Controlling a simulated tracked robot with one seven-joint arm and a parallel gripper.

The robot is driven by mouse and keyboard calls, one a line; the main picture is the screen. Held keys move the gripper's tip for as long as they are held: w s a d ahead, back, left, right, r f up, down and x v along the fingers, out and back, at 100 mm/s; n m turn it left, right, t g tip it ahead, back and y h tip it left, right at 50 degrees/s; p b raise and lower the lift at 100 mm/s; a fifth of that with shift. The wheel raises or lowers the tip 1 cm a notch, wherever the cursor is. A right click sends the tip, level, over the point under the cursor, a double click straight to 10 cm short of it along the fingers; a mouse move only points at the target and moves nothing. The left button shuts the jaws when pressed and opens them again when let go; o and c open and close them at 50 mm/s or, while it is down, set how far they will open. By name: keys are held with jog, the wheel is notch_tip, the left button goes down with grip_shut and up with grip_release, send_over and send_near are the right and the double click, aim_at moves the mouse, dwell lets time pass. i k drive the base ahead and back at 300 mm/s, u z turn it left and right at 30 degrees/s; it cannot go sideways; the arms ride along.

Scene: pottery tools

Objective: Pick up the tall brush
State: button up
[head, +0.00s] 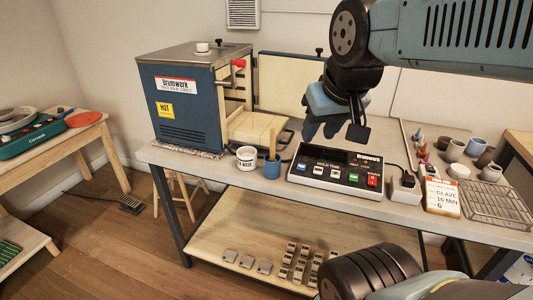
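The tall brush (272,143) stands upright in a blue cup (272,168) on the workbench, with its wooden handle rising above the rim. The part inside the cup is hidden. My gripper (334,131) hangs above the bench to the right of the brush, over the back of the control box. Its fingers point down and are apart, with nothing seen between them. It does not touch the brush.
A white cup (246,158) stands just left of the blue cup. The blue kiln (188,103) with its open door is behind left. The control box (338,171) is to the right. Small pots and a wire rack (497,204) occupy the bench's right end.

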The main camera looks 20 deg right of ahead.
aim_at(272, 132)
jog(key=u, duration=0.15)
jog(key=i, duration=0.15)
jog(key=z, duration=3.1)
jog(key=k, duration=1.5)
jog(key=u, duration=0.7)
